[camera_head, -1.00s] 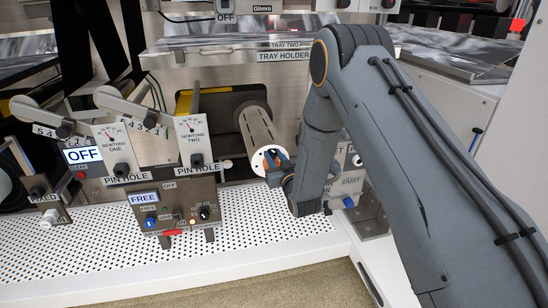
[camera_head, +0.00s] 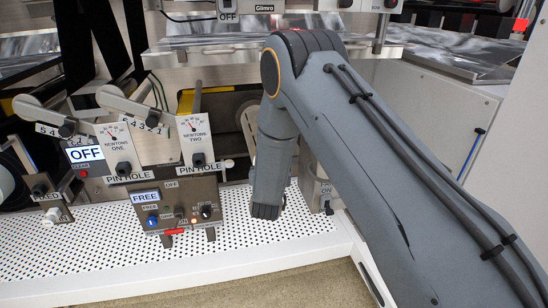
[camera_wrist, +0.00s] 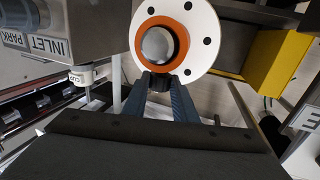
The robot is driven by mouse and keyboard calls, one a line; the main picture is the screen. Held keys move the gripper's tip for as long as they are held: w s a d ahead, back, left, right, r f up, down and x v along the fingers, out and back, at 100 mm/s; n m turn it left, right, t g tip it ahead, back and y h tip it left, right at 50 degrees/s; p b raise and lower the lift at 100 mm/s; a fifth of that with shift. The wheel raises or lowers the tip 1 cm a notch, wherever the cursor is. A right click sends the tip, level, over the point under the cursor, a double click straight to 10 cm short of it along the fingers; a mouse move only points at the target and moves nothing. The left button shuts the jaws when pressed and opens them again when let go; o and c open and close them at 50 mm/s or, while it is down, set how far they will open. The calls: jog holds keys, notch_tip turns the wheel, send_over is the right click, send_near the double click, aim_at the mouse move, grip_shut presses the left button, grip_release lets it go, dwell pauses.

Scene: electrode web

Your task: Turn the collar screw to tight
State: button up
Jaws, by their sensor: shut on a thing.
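In the wrist view, the roller end has a white disc (camera_wrist: 204,40) with dark holes. An orange collar ring (camera_wrist: 185,33) surrounds its silver shaft end (camera_wrist: 157,45). My gripper (camera_wrist: 160,82) is just below the ring, its two blue-grey fingers shut on a small dark piece, seemingly the collar screw (camera_wrist: 160,83). The fingers hide most of the screw, so its turn cannot be told. In the head view, part of the roller (camera_head: 247,122) shows left of my arm, which hides the gripper and collar.
A yellow block (camera_wrist: 278,62) is right of the disc in the wrist view; an INLET PARK box (camera_wrist: 75,35) is at left. In the head view, a control box reading FREE (camera_head: 175,208) stands left of my arm on the perforated white deck (camera_head: 90,255).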

dwell(0.3)
jog(key=o, duration=1)
jog(key=shift+o, duration=0.2)
jog(key=s, duration=0.7)
jog(key=shift+s, duration=0.4)
jog(key=shift+r, duration=0.1)
